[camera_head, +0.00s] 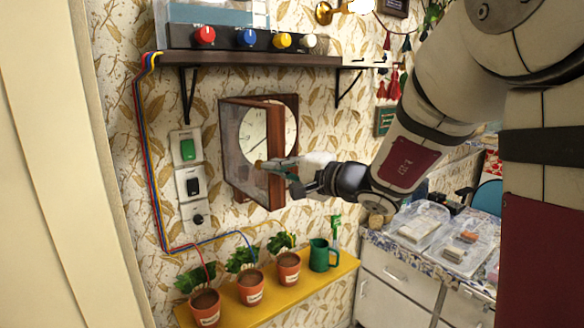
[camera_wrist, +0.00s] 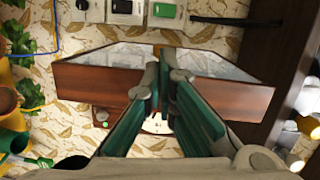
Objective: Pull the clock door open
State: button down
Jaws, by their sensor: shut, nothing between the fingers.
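The clock (camera_head: 281,112) hangs on the wall in the head view, a dark wooden case with a white dial. Its wood-framed glass door (camera_head: 243,148) stands ajar, its free right edge swung out from the case and part of the dial showing behind it. My gripper (camera_head: 264,164) is shut and empty at the door's free edge. In the wrist view my closed fingers (camera_wrist: 164,65) overlap the middle of the brown door frame (camera_wrist: 100,80). Whether they touch the wood I cannot tell. They hide part of the frame, and a strip of dial shows below them.
A shelf (camera_head: 255,58) with coloured knobs is above the clock. Wall switches (camera_head: 188,150) and cables are to its left. A yellow shelf (camera_head: 318,279) with potted plants and a green mug (camera_head: 320,258) is below. A cluttered counter (camera_head: 400,248) is at right.

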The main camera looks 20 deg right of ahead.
jog(key=a, duration=0.2)
jog(key=a+b, duration=0.1)
jog(key=a, duration=0.2)
jog(key=shift+s+a+b, duration=0.3)
jog(key=shift+a, duration=0.05)
